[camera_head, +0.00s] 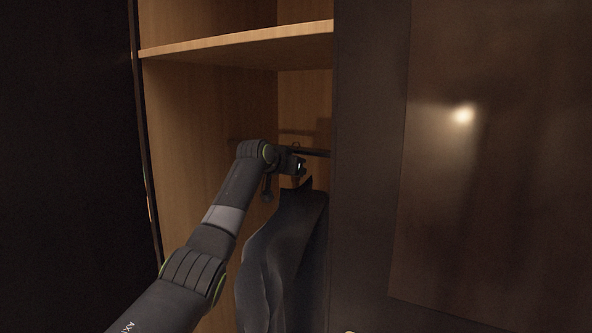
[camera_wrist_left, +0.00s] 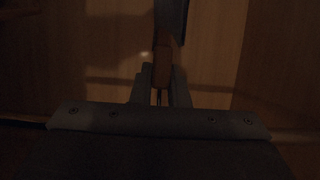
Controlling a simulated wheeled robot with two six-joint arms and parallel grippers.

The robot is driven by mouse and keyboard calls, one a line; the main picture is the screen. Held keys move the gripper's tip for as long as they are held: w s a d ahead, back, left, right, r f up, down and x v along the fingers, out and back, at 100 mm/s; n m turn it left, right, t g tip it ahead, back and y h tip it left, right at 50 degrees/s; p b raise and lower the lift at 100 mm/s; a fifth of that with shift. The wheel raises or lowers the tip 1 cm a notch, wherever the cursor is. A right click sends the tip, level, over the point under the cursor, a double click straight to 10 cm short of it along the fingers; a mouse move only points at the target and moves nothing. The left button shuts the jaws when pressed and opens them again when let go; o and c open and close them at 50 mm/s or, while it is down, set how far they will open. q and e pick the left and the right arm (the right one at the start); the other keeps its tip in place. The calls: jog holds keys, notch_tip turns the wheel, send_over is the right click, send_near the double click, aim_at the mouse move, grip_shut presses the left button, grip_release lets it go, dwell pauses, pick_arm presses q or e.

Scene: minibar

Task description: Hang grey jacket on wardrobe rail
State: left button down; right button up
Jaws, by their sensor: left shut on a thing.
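The grey jacket (camera_head: 283,255) hangs down inside the open wardrobe, below my left gripper (camera_head: 299,170). My left gripper is shut on the brown wooden hanger of the jacket. In the left wrist view the hanger (camera_wrist_left: 162,58) sits between the fingers (camera_wrist_left: 160,92), and a dark strip of the jacket (camera_wrist_left: 172,18) shows past it. The wardrobe rail (camera_head: 317,153) is a dark bar close to my left gripper, partly hidden by the gripper and the door. Whether the hanger's hook touches the rail cannot be told. My right gripper is not in view.
A wooden shelf (camera_head: 235,47) spans the wardrobe above the rail. A dark door panel (camera_head: 370,160) covers the right part of the opening, close to the jacket. The left part of the compartment (camera_head: 180,140) is free.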

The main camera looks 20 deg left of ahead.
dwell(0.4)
pick_arm(q)
jog(key=c, duration=1.3)
grip_release()
jog(key=shift+s, duration=0.15)
jog(key=shift+f, duration=0.35)
jog(key=shift+s+r+b, duration=0.25)
jog(key=shift+s+b, duration=0.3)
jog(key=shift+b, duration=0.15)
jog(key=b+v, duration=0.2)
jog(key=v, duration=0.3)
jog(key=b+v, duration=0.3)
jog(key=v, duration=0.3)
jog(key=b+v, duration=0.3)
jog(key=v, duration=0.2)
jog(key=shift+s+r, duration=0.1)
jog(key=shift+r, duration=0.25)
